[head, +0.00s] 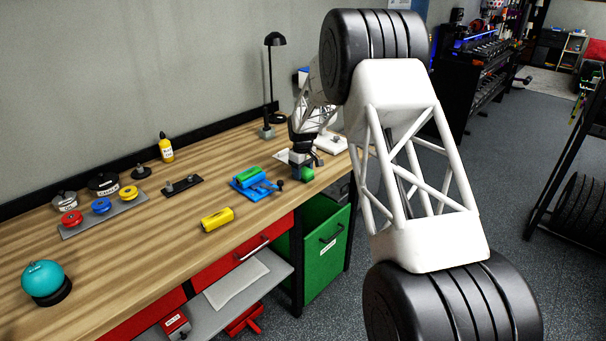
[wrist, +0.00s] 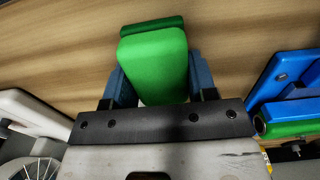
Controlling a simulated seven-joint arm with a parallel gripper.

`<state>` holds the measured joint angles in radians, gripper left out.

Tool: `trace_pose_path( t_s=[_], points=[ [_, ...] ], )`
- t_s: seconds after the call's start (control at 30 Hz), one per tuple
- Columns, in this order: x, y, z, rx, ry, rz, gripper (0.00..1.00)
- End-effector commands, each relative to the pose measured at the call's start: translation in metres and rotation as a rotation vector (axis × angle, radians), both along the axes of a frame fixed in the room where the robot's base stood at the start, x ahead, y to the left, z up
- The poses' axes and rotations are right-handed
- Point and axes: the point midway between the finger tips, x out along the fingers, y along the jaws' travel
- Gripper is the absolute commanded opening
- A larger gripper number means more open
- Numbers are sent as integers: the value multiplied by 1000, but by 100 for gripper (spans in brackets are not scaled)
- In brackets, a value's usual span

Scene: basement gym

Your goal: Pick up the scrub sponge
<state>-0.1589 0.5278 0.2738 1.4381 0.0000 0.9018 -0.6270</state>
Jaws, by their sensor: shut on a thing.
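The scrub sponge is a bright green block with a darker green layer; it fills the top middle of the wrist view (wrist: 153,57) and shows small in the head view (head: 307,175). My gripper (wrist: 160,80) has its blue fingers on both sides of the sponge and is shut on it. In the head view my gripper (head: 304,165) points down near the right end of the workbench, with the sponge under it. I cannot tell whether the sponge touches the bench top.
Left of my gripper is a blue tool with a green cylinder (head: 250,175). A yellow block (head: 217,219) lies nearer the front edge of the wooden bench (head: 160,240). A black lamp (head: 268,90) stands behind. The bench centre is fairly clear.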

Motion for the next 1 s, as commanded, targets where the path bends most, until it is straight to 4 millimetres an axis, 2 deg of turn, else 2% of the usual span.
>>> trace_pose_path(
  t_s=[0.33, 0.6, 1.0],
  points=[
    [0, 0, 9, 0, -1, 0, 26],
    [-1, 0, 38, 0, -1, 0, 26],
    [-55, -9, 41, 0, 0, 0, 26]
  ],
)
